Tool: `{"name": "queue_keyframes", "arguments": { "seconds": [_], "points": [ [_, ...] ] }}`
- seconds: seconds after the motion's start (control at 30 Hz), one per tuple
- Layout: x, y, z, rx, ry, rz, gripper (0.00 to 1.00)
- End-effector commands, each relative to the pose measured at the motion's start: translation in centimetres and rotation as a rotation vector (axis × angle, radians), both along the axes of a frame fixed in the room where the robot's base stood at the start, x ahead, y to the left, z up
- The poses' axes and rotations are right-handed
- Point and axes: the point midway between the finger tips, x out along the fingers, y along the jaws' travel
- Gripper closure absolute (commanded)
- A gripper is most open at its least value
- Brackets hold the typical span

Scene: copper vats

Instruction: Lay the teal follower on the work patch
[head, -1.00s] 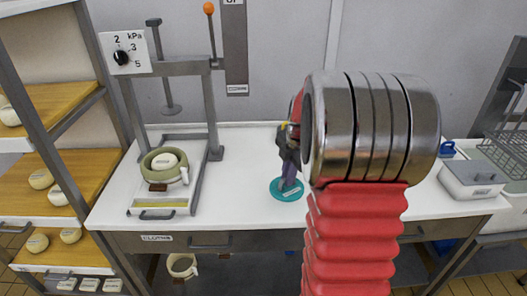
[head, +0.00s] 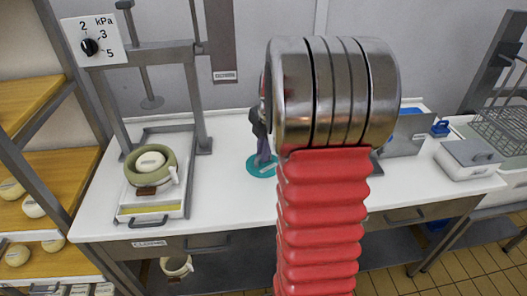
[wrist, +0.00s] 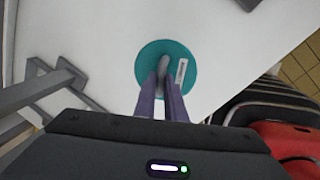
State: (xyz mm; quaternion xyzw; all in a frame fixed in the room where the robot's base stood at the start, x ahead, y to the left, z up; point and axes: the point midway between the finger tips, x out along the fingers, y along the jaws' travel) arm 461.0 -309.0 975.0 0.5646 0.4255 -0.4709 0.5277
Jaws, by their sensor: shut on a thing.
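The teal follower (head: 261,166) is a flat round disc with a grey grip in its middle and a white label. My gripper (head: 263,150) stands above it, partly hidden behind my arm in the head view. In the wrist view, my gripper's two purple fingers (wrist: 161,92) are shut on the grip of the teal follower (wrist: 150,56). The disc is over the white bench top (head: 235,200), to the right of the press. I cannot tell whether it touches the bench. No marked work patch can be made out; my arm hides part of the bench.
A press frame (head: 200,100) with a green ring mould (head: 135,178) stands on the left of the bench. Shelves (head: 60,160) with round cheeses are farther left. A grey-lidded box (head: 470,160) and a wire basket (head: 500,130) are at the right.

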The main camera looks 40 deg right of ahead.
Motion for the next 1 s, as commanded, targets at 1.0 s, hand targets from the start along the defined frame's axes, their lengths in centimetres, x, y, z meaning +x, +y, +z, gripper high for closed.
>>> {"name": "queue_keyframes", "arguments": {
  "seconds": [1.0],
  "points": [
    [-0.1,-0.2,-4.4,0.0,0.0,-0.004,1.0]
  ]
}}
